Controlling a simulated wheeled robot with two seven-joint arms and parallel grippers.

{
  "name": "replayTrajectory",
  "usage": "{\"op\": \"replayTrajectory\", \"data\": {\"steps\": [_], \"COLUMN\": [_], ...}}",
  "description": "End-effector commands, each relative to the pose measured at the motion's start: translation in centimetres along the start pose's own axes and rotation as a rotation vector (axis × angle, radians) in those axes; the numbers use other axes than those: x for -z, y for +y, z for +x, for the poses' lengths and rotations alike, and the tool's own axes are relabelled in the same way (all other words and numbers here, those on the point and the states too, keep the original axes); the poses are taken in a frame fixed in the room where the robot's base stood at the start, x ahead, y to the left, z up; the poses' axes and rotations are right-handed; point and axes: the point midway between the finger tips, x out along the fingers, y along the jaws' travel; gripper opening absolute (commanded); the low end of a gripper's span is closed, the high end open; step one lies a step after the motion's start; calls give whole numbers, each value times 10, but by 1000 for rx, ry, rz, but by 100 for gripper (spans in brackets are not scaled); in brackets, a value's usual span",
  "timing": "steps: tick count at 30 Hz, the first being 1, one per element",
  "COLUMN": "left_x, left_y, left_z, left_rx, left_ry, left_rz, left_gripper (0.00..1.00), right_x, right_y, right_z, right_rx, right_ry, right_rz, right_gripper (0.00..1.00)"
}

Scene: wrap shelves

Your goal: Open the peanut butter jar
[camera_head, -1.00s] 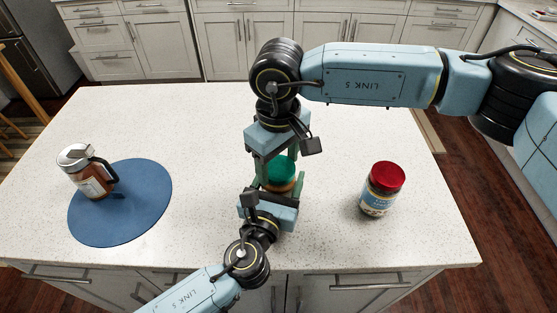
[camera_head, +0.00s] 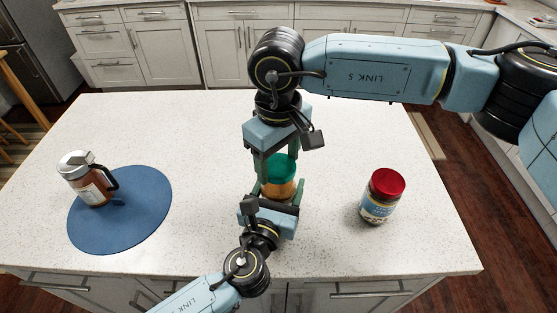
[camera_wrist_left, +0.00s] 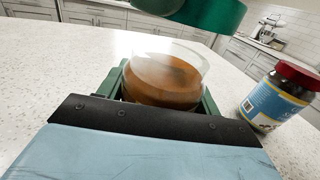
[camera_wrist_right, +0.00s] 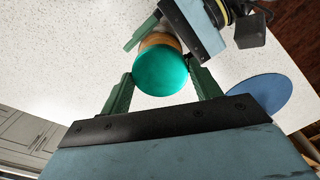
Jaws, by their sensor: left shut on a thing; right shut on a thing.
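The peanut butter jar (camera_head: 279,188) is clear with brown contents and stands upright over the counter's middle. My left gripper (camera_head: 280,193) is shut around its body; the left wrist view shows the jar (camera_wrist_left: 163,85) between the fingers, with its clear upper rim uncovered. The green lid (camera_head: 281,167) is above the jar, and in the left wrist view the lid (camera_wrist_left: 205,12) looks apart from the rim. My right gripper (camera_head: 278,160) comes from above and is shut on the lid. The right wrist view shows the lid (camera_wrist_right: 160,70) between its fingers, hiding much of the jar.
A dark jar with a red lid and blue label (camera_head: 381,196) stands to the right on the white counter (camera_head: 200,130). A handled glass container with a metal top (camera_head: 87,178) stands on a round blue mat (camera_head: 130,225) at left. The counter between mat and grippers is clear.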

Motion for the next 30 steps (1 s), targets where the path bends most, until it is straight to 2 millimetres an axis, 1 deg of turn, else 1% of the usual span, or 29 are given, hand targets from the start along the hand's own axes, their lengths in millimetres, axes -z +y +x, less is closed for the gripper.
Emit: {"op": "replayTrajectory", "data": {"steps": [3,6,9,13,14,15,19,20,27,30], "left_x": [1,1,1,1,1,1,1,1,0,1], "left_y": [0,0,0,0,0,0,0,0,0,0], "left_z": [0,0,0,0,0,0,0,0,0,-5], "left_rx": [0,0,0,0,0,0,0,0,0,0], "left_ry": [3,3,3,3,3,3,2,2,1,1], "left_rz": [1,1,0,1,1,0,0,0,0,0], "left_gripper": [0,0,0,0,65,70,88,89,89,89], "right_x": [0,0,0,0,0,0,0,0,0,0], "right_y": [0,0,0,0,0,0,0,0,0,0], "right_z": [-16,-28,-32,-32,-32,-32,-32,-32,-32,-32], "right_rx": [-2,-1,-1,0,0,0,0,0,0,0], "right_ry": [2,1,-1,-1,0,0,0,0,0,0], "right_rz": [0,0,0,0,0,0,0,0,0,0], "right_gripper": [35,35,35,35,35,35,35,35,35,35]}}
